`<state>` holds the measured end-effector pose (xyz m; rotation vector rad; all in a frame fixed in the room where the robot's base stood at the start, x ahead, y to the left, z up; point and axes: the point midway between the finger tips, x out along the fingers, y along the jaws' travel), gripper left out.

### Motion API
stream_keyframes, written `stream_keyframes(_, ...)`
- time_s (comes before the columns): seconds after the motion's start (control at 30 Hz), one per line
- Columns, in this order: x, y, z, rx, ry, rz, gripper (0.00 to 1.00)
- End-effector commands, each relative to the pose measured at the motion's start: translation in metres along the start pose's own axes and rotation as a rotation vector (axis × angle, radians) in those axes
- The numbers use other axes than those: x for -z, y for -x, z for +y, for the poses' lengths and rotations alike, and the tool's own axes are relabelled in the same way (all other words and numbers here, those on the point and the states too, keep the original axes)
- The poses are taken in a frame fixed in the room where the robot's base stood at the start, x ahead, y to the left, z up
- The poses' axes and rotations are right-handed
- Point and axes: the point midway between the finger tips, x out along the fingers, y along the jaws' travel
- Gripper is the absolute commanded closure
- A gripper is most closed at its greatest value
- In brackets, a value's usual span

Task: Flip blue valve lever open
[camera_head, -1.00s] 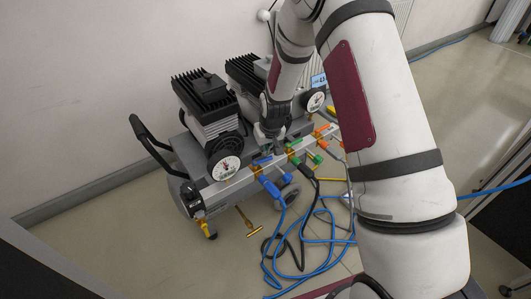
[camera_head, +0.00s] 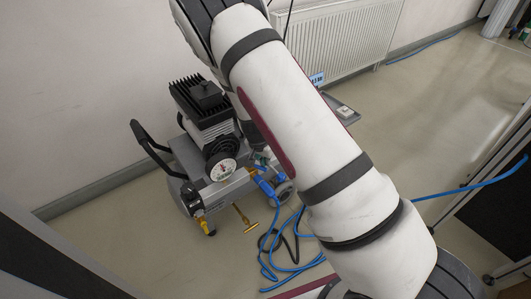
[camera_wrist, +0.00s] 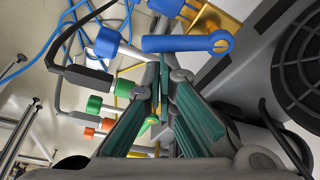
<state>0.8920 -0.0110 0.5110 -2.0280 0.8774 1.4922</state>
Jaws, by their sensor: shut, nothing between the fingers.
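The blue valve lever (camera_wrist: 185,43) lies across the upper middle of the wrist view, with a ring-shaped end at its right. It sits by a brass valve (camera_wrist: 228,12). My gripper (camera_wrist: 164,72) has green-padded fingers that meet at the tips, with nothing between them. The tips appear just below the lever in the picture; I cannot tell whether they touch it. In the head view my arm hides most of the gripper and part of the valve row. A blue hose connector (camera_head: 265,187) shows beside the valve there, and also in the wrist view (camera_wrist: 106,42).
The grey compressor (camera_head: 188,155) with its black motor (camera_head: 200,98) and a pressure gauge (camera_head: 222,170) stands by the wall. Green (camera_wrist: 96,105) and orange (camera_wrist: 88,131) connectors line the valve row. Blue hoses (camera_head: 285,232) lie on the floor.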

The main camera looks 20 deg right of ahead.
Motion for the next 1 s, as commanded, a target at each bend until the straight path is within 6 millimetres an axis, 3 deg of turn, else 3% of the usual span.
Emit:
stream_keyframes(0.43,-0.017,0.006,0.006,-0.102,-0.325,0.000,1.00)
stream_keyframes(1.0,-0.024,0.007,0.007,-0.100,-0.319,-0.002,1.00)
